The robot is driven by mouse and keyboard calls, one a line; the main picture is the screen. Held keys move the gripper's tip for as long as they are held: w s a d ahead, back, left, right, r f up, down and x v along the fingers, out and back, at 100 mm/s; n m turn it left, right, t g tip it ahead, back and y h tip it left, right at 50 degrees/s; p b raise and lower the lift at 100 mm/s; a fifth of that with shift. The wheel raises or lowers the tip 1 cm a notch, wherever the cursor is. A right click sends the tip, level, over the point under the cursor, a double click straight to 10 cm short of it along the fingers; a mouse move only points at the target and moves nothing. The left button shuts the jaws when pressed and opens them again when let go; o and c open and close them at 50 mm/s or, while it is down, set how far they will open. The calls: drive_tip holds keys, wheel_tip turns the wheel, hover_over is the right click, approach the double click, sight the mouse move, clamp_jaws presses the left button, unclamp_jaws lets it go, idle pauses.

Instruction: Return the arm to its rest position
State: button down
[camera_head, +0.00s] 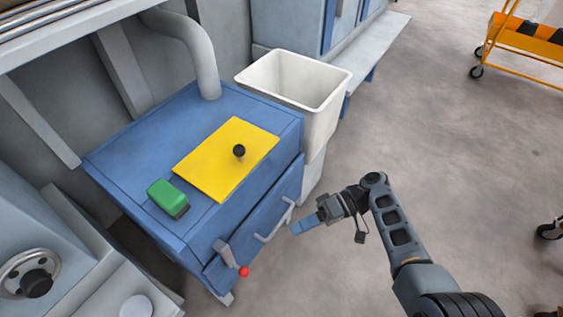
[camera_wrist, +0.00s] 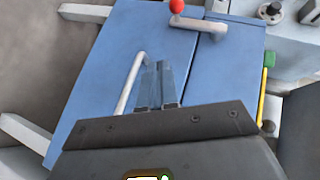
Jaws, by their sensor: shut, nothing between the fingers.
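My arm (camera_head: 400,235) reaches in from the lower right in the head view, bent at the elbow. My gripper (camera_head: 303,227) points left toward the front of a blue cabinet (camera_head: 140,155). Its blue fingers are together and empty, and they also show in the wrist view (camera_wrist: 157,85). In the wrist view the fingers overlap the cabinet front near a pale bar handle (camera_wrist: 129,85). I cannot tell how large the gap to the handle is. The head view shows the same handle (camera_head: 274,226) just left of the fingertips.
A lever with a red knob (camera_head: 244,272) sticks out from the cabinet front. On top lie a yellow plate (camera_head: 215,165) with a black knob (camera_head: 239,151) and a green block (camera_head: 168,197). A white bin (camera_head: 325,115) stands behind. Open floor (camera_head: 440,150) lies right; an orange cart (camera_head: 520,45) is far right.

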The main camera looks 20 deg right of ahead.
drive_tip(key=s+d+f+m+t+h, duration=0.1)
drive_tip(key=s+f+m+t+h, duration=0.25)
drive_tip(key=s+f+h, duration=0.7)
drive_tip(key=s+d+r+t+h, duration=0.1)
drive_tip(key=s+d+r+t, duration=0.1)
drive_tip(key=s, duration=0.5)
drive_tip(key=s+d+r+t+h, duration=0.1)
drive_tip(key=s+d+r, duration=0.1)
drive_tip(key=s, duration=0.5)
drive_tip(key=s+r+t+p, duration=0.2)
drive_tip(key=r+p, duration=0.3)
drive_tip(key=r, duration=1.1)
drive_tip(key=s+r+t+h+p, duration=0.1)
drive_tip(key=s+r+t+p, duration=0.2)
drive_tip(key=r, duration=1.4)
drive_tip(key=s+r+t+p, duration=0.2)
drive_tip(key=r+p, duration=0.7)
drive_tip(key=r, duration=0.7)
drive_tip(key=shift+s+a+r+n+t+h, duration=0.2)
drive_tip(key=shift+a+r+n+t+h, duration=0.15)
drive_tip(key=shift+t, duration=0.3)
